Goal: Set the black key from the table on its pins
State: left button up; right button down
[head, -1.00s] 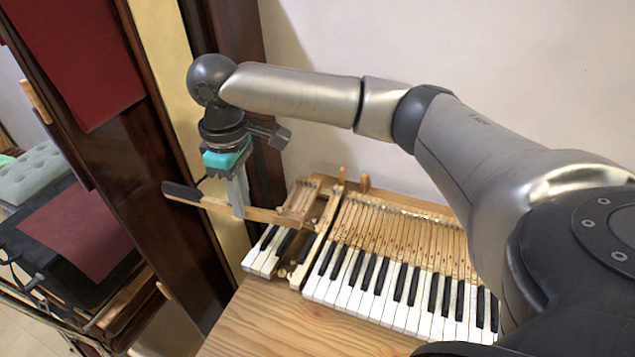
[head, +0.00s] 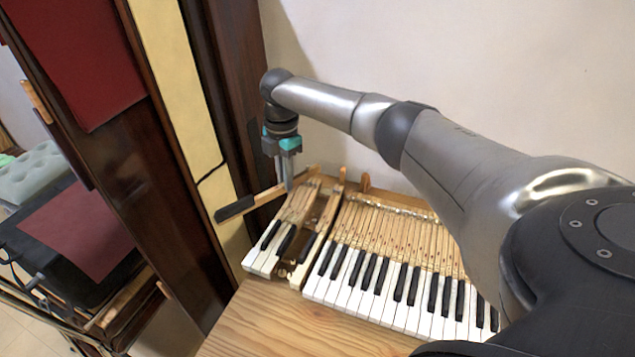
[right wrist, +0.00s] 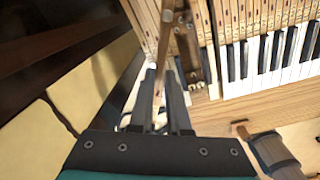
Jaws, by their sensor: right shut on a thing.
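My right gripper (head: 288,187) is shut on the loose black key (head: 238,207), a long wooden stick with a black front end. It holds the key above the left end of the keyboard. The black end points left and toward the viewer; the wooden tail points to the back right. In the right wrist view the key's wooden stick (right wrist: 170,45) runs between the fingers (right wrist: 160,82); its black end is hidden there. A gap with bare rails and pins (head: 310,238) lies between the left few keys (head: 264,256) and the main keys (head: 385,285). The left gripper is not in view.
The bare wooden table front (head: 270,315) is clear. A dark wooden post (head: 160,200) stands close left of the keyboard, and a white wall behind.

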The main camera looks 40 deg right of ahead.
jog(key=shift+s+d+f+n+b, duration=0.35)
jog(key=shift+d+f+n+b, duration=0.45)
jog(key=shift+d+f, duration=0.65)
jog(key=shift+s+d+f+n+b, duration=0.3)
jog(key=shift+d+f+n+b, duration=0.25)
jog(key=shift+d+f+n, duration=0.85)
jog(key=shift+s+d+f+n+b, duration=0.35)
jog(key=shift+d+f+n+b, duration=0.55)
jog(key=shift+f, duration=0.9)
jog(key=shift+d, duration=0.15)
jog(key=shift+b, duration=0.3)
jog(key=shift+f+b, duration=0.8)
jog(key=c, duration=1.2)
grip_release()
jog(key=shift+d, duration=0.1)
jog(key=shift+r, duration=0.15)
